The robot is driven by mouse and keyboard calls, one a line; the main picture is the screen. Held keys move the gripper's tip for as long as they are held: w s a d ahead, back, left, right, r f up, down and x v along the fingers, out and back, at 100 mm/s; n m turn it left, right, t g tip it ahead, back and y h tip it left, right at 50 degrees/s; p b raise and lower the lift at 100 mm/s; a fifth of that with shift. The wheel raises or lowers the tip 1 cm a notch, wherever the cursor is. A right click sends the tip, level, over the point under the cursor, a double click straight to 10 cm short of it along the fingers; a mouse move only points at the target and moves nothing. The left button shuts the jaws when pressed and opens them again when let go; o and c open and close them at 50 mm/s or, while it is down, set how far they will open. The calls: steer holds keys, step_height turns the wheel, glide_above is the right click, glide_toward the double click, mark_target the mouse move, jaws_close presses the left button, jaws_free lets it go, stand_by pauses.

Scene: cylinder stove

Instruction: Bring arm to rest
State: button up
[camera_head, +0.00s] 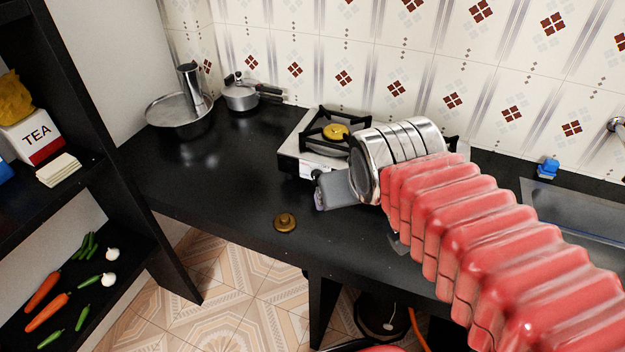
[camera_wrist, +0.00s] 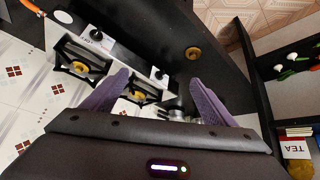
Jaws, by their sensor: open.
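My gripper (camera_head: 333,190) is at the end of my red, ribbed arm, which reaches in from the lower right in the head view. It hovers above the black counter (camera_head: 235,195), in front of the stove (camera_head: 296,145), and hides part of the stove. In the wrist view, the two purple fingers of my gripper (camera_wrist: 160,78) are spread apart, with nothing held between them. The stove (camera_wrist: 120,58) lies below and to the left there, partly behind the left finger.
A brass knob-like piece (camera_head: 285,222) lies near the counter's front edge. A pan (camera_head: 168,117) and a pressure cooker (camera_head: 240,96) stand at the back left. A shelf (camera_head: 110,190) with vegetables and a tea box (camera_head: 40,135) is at left; a sink (camera_head: 580,210) is at right.

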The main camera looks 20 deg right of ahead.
steer(key=s+a+f+n+g+y, duration=0.1)
steer(key=s+a+f, duration=0.1)
steer(key=s+a, duration=0.3)
steer(key=shift+y, duration=0.3)
steer(key=shift+d, duration=0.1)
steer(key=shift+c, duration=0.2)
